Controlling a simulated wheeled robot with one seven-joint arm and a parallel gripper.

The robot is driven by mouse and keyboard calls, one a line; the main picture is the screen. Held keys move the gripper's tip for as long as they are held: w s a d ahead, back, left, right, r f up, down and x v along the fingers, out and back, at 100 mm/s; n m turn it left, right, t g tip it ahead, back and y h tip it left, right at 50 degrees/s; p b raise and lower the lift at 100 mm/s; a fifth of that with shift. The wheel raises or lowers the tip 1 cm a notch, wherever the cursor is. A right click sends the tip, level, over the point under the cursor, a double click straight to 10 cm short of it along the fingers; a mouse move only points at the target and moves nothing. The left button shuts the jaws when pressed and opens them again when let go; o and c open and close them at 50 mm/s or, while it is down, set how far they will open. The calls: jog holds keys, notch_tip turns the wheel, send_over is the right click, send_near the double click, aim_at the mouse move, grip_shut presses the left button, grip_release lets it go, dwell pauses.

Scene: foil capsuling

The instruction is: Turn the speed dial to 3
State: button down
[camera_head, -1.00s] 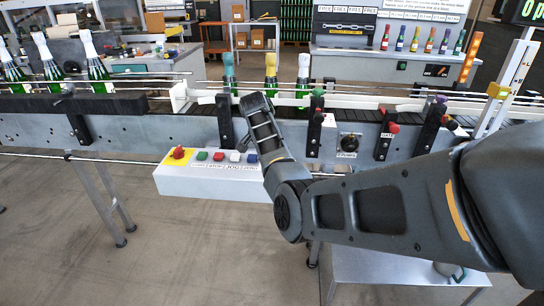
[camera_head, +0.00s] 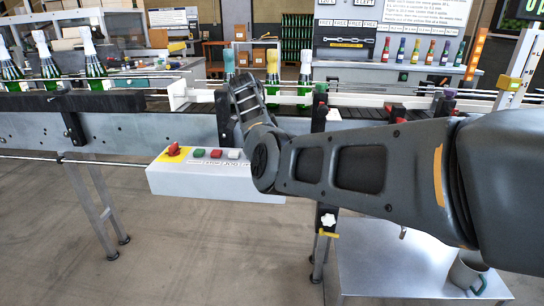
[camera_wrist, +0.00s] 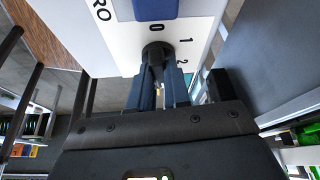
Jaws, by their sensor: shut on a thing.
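In the wrist view the speed dial (camera_wrist: 157,48) is a round black knob on a white panel printed with 0, 1 and 2 around it. My gripper (camera_wrist: 160,74) is shut on the knob, with one blue-grey finger on each side. The 0 is just above the knob, with 1 and 2 to its right. Any further numbers are hidden by the gripper, and I cannot make out the pointer. In the head view my arm hides both dial and gripper.
The white control box (camera_head: 200,182) carries a red knob on yellow (camera_head: 173,151) and several push buttons. A blue block (camera_wrist: 155,8) is close above the dial in the wrist view. Bottles (camera_head: 302,78) stand on the conveyor behind my arm. A metal cup (camera_head: 468,271) is at lower right.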

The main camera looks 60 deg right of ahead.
jog(key=shift+f+m+y+b, duration=0.1)
jog(key=shift+m+y+b, duration=0.2)
jog(key=shift+m+b, duration=0.4)
jog(key=c, duration=1.1)
grip_release()
jog(key=v, duration=0.8)
jog(key=shift+b, duration=0.4)
